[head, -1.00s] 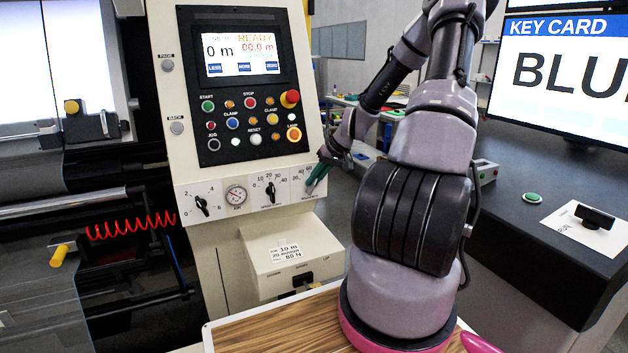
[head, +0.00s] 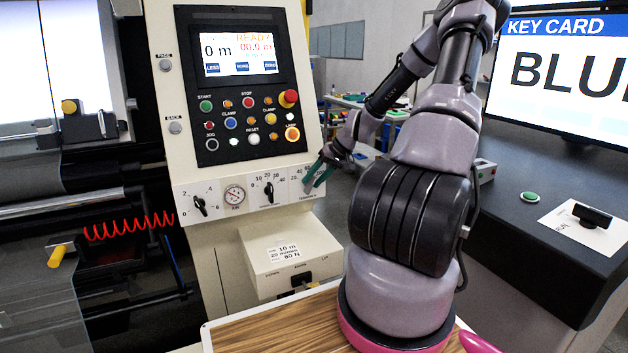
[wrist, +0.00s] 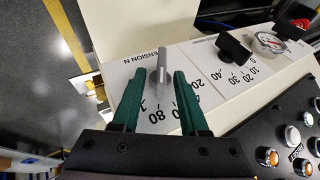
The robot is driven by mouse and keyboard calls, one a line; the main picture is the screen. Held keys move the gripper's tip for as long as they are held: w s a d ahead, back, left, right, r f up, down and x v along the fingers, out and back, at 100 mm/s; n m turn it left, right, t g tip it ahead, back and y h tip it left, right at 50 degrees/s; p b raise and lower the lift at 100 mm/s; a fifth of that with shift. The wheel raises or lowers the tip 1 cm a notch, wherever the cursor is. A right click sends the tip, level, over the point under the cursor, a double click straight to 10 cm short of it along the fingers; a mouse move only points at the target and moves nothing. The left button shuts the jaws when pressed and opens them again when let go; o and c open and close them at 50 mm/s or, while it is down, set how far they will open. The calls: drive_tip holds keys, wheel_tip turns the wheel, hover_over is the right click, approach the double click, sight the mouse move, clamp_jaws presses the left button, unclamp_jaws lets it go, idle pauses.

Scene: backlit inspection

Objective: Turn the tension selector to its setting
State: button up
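The tension selector (wrist: 160,68) is a grey bar-shaped knob on a white plate marked "TENSION N" (wrist: 146,57). In the wrist view it stands between the green fingertips of my gripper (wrist: 160,75), with a gap visible on each side. My gripper is open around it. Which scale mark the knob points at cannot be told. In the head view my gripper (head: 316,174) is at the right end of the dial strip, and its fingers hide the selector there. A label (head: 284,252) on the box below carries settings; its N line is too small to read surely.
Left of the selector in the head view are a black knob (head: 269,191), a round gauge (head: 234,195) and another black knob (head: 200,205). The button panel (head: 248,120) is just above. A wooden-topped tray (head: 270,330) lies below. A dark counter (head: 540,215) is at the right.

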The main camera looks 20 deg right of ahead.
drive_tip(key=v, duration=1)
drive_tip(key=shift+d+r, duration=0.2)
drive_tip(key=shift+r, duration=0.1)
drive_tip(key=shift+s+a, duration=0.1)
drive_tip(key=s+a+r+m+t+h, duration=0.1)
drive_tip(key=s+a+r, duration=0.8)
drive_tip(key=s+r, duration=0.3)
drive_tip(key=s+a+r+m+t+h, duration=0.1)
drive_tip(key=s+a+r+m+h, duration=0.1)
drive_tip(key=s+a+r, duration=0.8)
drive_tip(key=shift+s+r, duration=0.9)
drive_tip(key=shift+s, duration=0.05)
